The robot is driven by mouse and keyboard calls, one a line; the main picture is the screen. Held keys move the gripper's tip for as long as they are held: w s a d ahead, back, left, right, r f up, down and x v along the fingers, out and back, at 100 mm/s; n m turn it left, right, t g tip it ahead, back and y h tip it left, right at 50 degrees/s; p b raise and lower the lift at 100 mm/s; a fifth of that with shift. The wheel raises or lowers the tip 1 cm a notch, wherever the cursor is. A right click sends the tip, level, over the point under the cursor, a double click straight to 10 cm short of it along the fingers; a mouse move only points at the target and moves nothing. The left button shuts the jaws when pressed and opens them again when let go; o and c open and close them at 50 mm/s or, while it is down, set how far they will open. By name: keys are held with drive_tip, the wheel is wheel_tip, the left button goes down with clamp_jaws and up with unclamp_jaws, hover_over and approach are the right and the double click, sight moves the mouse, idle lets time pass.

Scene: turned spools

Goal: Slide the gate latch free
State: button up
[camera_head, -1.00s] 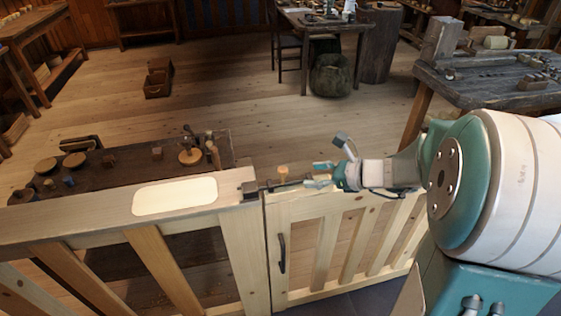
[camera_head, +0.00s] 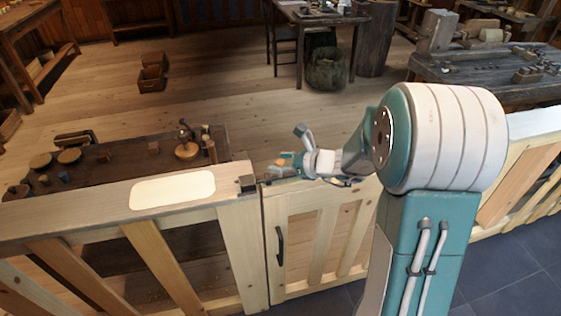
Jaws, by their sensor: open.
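The wooden gate (camera_head: 295,288) stands level with the fence post (camera_head: 240,235), a narrow gap between them. A dark metal keeper (camera_head: 247,184) sits on top of the post. The dark latch (camera_head: 268,181) lies along the gate's top rail, mostly hidden by my gripper, so I cannot tell whether its bar reaches into the keeper. A small orange-brown knob (camera_head: 281,162) shows at the fingers of my gripper (camera_head: 284,165). My gripper is open, low over the latch. The knob seems to lie between the fingers, but contact is unclear.
A black handle (camera_head: 280,246) is on the gate's front. A pale plate (camera_head: 172,190) lies on the fence rail at left. Behind the fence, a low dark bench (camera_head: 120,165) holds spools. Open wooden floor (camera_head: 225,95) lies beyond the gate.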

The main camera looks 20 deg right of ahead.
drive_tip(key=shift+a, duration=0.15)
clamp_jaws()
drive_tip(key=shift+d, duration=2.55)
drive_tip(key=shift+a, duration=0.1)
unclamp_jaws()
drive_tip(key=shift+d, duration=0.35)
drive_tip(key=shift+s+r, duration=0.1)
